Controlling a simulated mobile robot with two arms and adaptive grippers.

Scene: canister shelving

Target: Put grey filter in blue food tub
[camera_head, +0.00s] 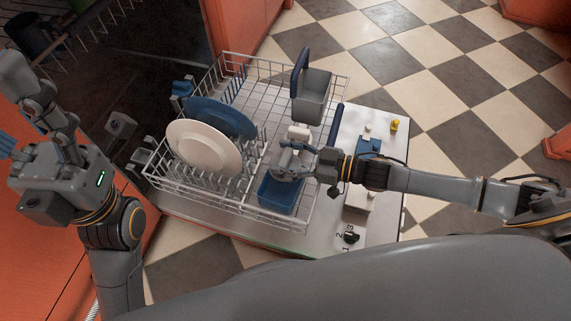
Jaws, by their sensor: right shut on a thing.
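My right gripper (288,165) reaches in from the right over the dishwasher rack and is shut on a small light-grey piece (298,132), which looks like the grey filter. The fingers hide part of it, and its exact shape is hard to make out. The blue food tub (280,194) sits in the rack's near right part, just below the gripper. The gripper overlaps the tub's far edge in the picture; I cannot tell whether they touch.
The wire rack (165,190) also holds a white plate (203,148), a blue plate (220,115) and a grey bin (312,95) with a dark blue panel behind the gripper. A white surface (385,150) with small items lies right of the rack. Checkered floor is open beyond.

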